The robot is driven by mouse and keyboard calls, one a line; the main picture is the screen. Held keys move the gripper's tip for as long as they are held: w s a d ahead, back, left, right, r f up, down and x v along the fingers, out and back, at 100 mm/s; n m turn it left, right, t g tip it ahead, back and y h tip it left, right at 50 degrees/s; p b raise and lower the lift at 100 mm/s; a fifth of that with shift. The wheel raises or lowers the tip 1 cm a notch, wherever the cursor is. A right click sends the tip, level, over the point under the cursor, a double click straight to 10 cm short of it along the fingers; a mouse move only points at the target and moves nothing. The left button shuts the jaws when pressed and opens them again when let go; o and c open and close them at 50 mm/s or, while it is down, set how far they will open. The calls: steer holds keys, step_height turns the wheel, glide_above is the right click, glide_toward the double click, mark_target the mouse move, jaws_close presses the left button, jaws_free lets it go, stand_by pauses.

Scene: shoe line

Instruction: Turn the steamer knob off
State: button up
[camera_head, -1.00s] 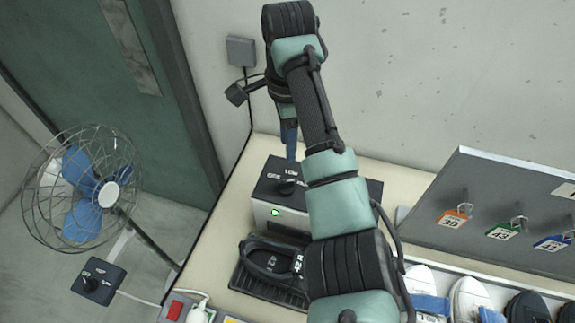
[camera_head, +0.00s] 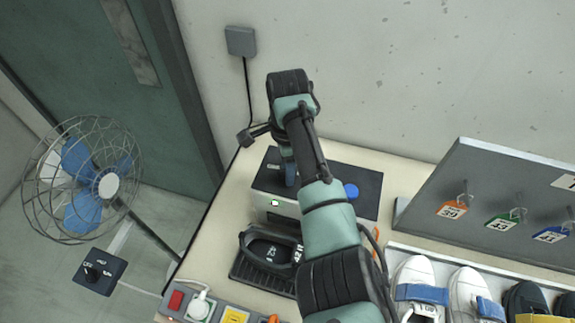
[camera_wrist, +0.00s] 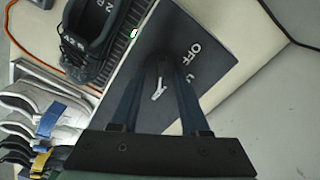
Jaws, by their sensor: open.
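The steamer is a box with a dark top (camera_head: 345,176) and a pale front, and a small green light (camera_head: 275,203) glows on that front. Its dark knob (camera_wrist: 160,74) with a white pointer mark shows in the wrist view, close to the "OFF" label (camera_wrist: 190,50). I cannot tell for sure which setting the mark points at. My gripper (camera_wrist: 158,66) is open, with its blue fingers reaching down on either side of the knob; contact is unclear. In the head view my gripper (camera_head: 290,180) covers the knob and most of the labels.
A dark shoe (camera_head: 268,250) lies on a black grate in front of the steamer. A power strip (camera_head: 230,314) is at the table's front. A tilted panel with tags (camera_head: 480,180) and several shoes (camera_head: 415,285) stand at right. A fan (camera_head: 85,185) stands at left.

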jaws_close()
stand_by(0.4)
steer(key=n+p, duration=0.1)
steer(key=n, duration=0.3)
steer(key=shift+w+a+n, duration=0.1)
steer(key=shift+n, duration=0.3)
steer(key=n, duration=0.5)
steer(key=shift+p, duration=0.3)
steer(key=n, duration=0.4)
steer(key=shift+w+a, duration=0.1)
steer(key=shift+a, duration=0.05)
steer(key=n, duration=0.3)
steer(key=shift+n, duration=0.4)
steer(key=n, duration=0.6)
steer(key=shift+a, duration=0.15)
steer(key=shift+n, duration=0.3)
